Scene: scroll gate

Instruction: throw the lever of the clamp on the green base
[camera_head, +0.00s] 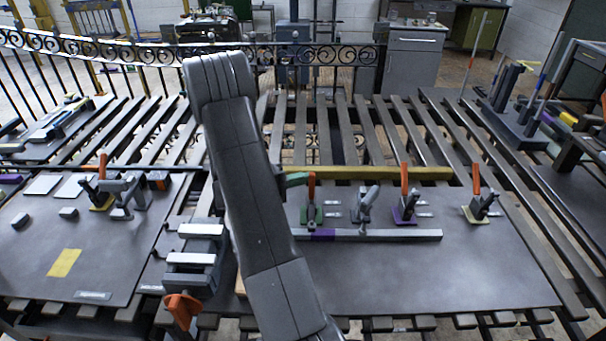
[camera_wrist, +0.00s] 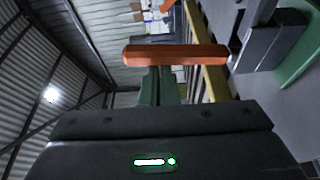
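The clamp on the green base (camera_head: 312,217) stands on the dark board, just right of my arm. Its orange lever (camera_head: 311,184) points upward in the head view. In the wrist view the orange lever (camera_wrist: 180,55) lies across the picture, close ahead of me, and part of the green base (camera_wrist: 302,52) shows at the right edge. My gripper (camera_head: 298,179) reaches from behind my arm to the left side of the lever. In the wrist view the greenish fingers (camera_wrist: 164,85) end at or just behind the lever. Contact and finger gap are unclear.
To the right stand a grey clamp (camera_head: 365,204), a clamp on a purple base (camera_head: 405,207) and one on a yellow base (camera_head: 481,207). A yellow rail (camera_head: 400,173) runs behind them, a grey bar (camera_head: 390,235) in front. The front right board is clear.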

